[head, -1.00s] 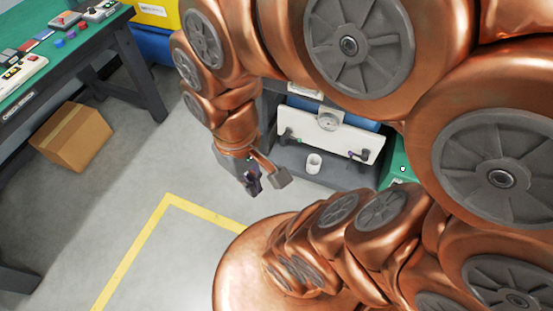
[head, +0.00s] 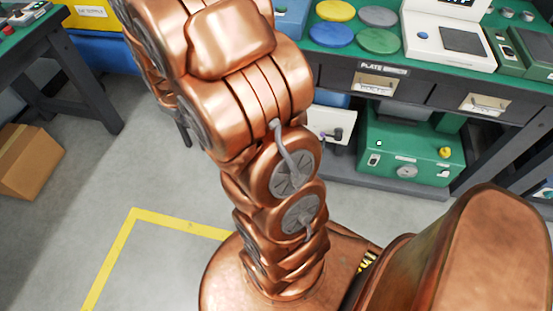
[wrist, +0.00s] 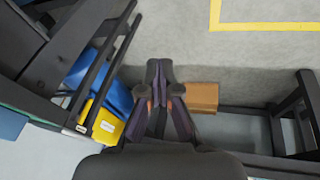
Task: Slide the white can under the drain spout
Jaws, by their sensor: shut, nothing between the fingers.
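The white can is not visible now; my arm covers the place where it stood in the head view. Part of a white panel (head: 331,124) shows on the low shelf to the right of my arm, with a small dark fitting (head: 325,137) on it. I cannot tell whether this fitting is the drain spout. My gripper (wrist: 160,75) shows in the wrist view with its dark fingers together and empty, above the floor. It is hidden behind my arm in the head view.
A green machine (head: 410,145) stands right of the white panel, under the green-topped bench (head: 460,70). A cardboard box (head: 28,162) lies on the floor at left and shows in the wrist view (wrist: 203,97). Blue (wrist: 115,97) and yellow (wrist: 100,118) bins stand nearby. Floor around the yellow line (head: 120,242) is clear.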

